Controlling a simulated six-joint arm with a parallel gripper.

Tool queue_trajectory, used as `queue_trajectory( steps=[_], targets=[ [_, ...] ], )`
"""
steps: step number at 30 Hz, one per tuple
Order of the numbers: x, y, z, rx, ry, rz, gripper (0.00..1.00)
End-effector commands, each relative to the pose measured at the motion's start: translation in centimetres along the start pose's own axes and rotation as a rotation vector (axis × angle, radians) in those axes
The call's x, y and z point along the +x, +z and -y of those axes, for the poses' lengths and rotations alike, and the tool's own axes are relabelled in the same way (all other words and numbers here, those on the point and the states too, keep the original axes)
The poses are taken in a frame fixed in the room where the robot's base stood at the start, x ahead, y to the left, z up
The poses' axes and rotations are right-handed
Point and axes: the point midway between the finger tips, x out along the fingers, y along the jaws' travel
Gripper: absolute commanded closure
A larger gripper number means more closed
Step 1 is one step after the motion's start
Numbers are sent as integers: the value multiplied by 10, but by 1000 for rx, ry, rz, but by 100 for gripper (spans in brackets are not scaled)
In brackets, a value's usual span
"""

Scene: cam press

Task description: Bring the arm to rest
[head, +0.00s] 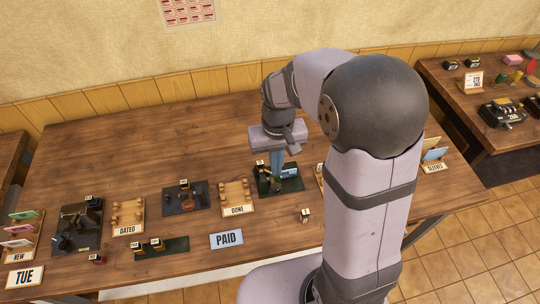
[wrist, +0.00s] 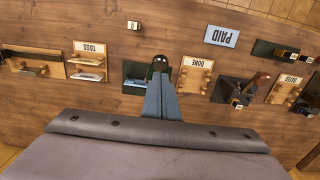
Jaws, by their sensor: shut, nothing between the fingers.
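My arm reaches over the wooden table in the head view, its links filling the right middle. My gripper (head: 277,172) points down at the dark green stand (head: 291,185) right of the DONE rack. Its blue-grey fingers are together and hold nothing. In the wrist view my gripper (wrist: 159,80) reaches up to a dark, rounded part (wrist: 160,62) on the green stand (wrist: 135,77). I cannot tell whether the fingertips touch it. The fingers hide part of the stand.
The DONE rack (head: 236,197), a dark press (head: 186,197), the DATED rack (head: 127,217) and a PAID card (head: 227,239) stand left of my gripper. A small block (head: 305,215) lies in front. A TAGS rack (wrist: 90,66) shows in the wrist view. The table's back left is clear.

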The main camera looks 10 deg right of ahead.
Motion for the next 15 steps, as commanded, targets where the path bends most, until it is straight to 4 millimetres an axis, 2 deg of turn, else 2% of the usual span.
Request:
queue_trajectory(
  steps=[5, 7, 11, 15],
  targets=[
    [1, -3, 0, -29, -1, -15, 100],
    [11, 10, -1, -45, 1, 7, 100],
    [29, 52, -4, -69, 4, 71, 100],
    [31, 104, -12, -68, 4, 101, 100]
  ],
)
